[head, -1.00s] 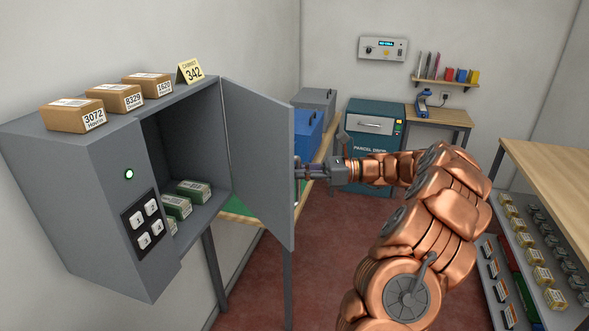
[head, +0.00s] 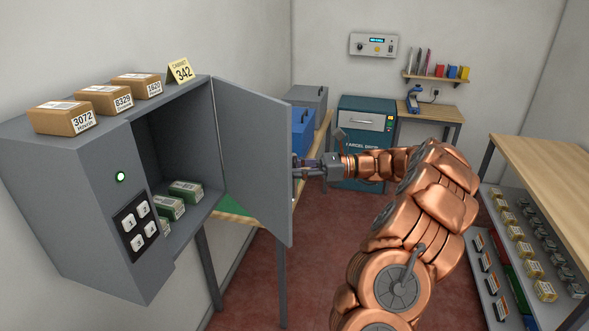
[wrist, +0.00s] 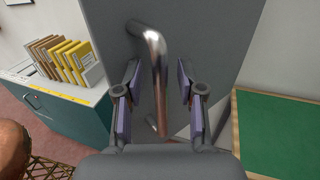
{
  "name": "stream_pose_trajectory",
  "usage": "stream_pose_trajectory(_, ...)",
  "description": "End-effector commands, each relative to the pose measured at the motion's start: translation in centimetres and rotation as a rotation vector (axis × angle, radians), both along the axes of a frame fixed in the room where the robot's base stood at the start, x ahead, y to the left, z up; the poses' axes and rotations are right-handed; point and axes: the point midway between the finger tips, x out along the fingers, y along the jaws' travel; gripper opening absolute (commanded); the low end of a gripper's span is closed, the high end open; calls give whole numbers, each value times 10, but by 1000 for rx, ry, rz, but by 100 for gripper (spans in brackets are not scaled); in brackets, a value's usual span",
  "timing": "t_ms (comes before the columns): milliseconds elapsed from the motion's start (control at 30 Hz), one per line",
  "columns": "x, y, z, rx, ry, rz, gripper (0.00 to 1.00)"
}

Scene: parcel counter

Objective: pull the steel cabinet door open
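The steel cabinet (head: 70,200) is at the left in the head view, and its grey door (head: 255,160) stands well open. The door's inner side faces the head camera, so its handle is hidden there. In the wrist view the curved steel handle (wrist: 157,65) runs between the two fingers of my gripper (wrist: 158,100). The fingers stand apart, with a gap on each side of the handle. In the head view my gripper (head: 303,167) is at the far side of the door's free edge, partly hidden by it.
Green-and-white boxes (head: 185,190) lie inside the cabinet. Cartons (head: 63,117) and a yellow sign (head: 180,70) stand on top. A table with a green mat (wrist: 280,135) is behind the door. A teal parcel drop unit (head: 365,140) stands at the back. Red floor is open between.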

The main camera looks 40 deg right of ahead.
Motion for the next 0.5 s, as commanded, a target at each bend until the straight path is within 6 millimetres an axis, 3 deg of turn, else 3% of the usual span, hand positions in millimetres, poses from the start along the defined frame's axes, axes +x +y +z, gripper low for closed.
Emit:
stream_pose_trajectory(300, -1, -2, 0, -1, -1, 0, 39)
stream_pose_trajectory(500, -13, -23, 1, -2, -3, -2, 39)
